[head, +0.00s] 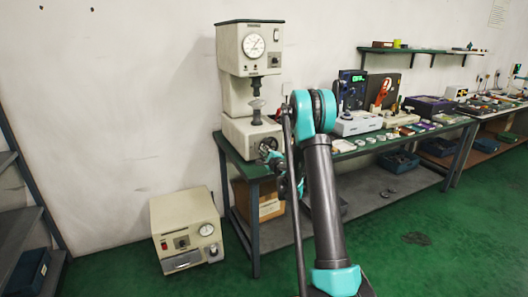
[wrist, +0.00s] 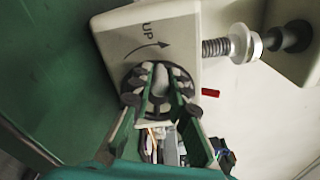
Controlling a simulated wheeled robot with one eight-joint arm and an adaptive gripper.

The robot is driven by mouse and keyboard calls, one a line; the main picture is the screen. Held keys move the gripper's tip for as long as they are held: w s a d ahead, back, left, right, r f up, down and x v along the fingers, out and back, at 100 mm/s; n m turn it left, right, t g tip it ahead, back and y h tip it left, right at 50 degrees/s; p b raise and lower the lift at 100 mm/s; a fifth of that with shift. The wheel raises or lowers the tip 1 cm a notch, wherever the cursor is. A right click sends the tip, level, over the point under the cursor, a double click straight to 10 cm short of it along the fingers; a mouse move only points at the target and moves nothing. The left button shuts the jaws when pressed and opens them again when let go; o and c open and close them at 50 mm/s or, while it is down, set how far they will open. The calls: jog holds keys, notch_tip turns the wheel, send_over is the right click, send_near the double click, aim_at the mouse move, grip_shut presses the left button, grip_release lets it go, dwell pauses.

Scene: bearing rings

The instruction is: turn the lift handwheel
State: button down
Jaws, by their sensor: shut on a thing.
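The lift handwheel (head: 267,146) is a dark round wheel on the lower front of the cream press (head: 240,138). In the wrist view the handwheel (wrist: 135,80) sits below the word UP and a curved arrow. My gripper (head: 273,156) is at the wheel, partly hidden by my arm in the head view. In the wrist view the green fingers of my gripper (wrist: 159,100) are shut on the handwheel, one on each side of its light hub. The fingers hide part of the lower rim.
The press stands at the left end of the green workbench (head: 435,130). Its threaded spindle (wrist: 216,47) and round anvil (wrist: 245,42) are beside the wheel in the wrist view. A cream box with a gauge (head: 188,230) stands on the floor. Green floor is free in front.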

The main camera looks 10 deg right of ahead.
jog(key=shift+f+n, duration=0.55)
jog(key=shift+n, duration=0.65)
jog(key=c, duration=1.4)
grip_release()
jog(key=shift+c, duration=0.2)
jog(key=shift+s, duration=0.1)
jog(key=v, duration=0.7)
jog(key=shift+s, duration=0.2)
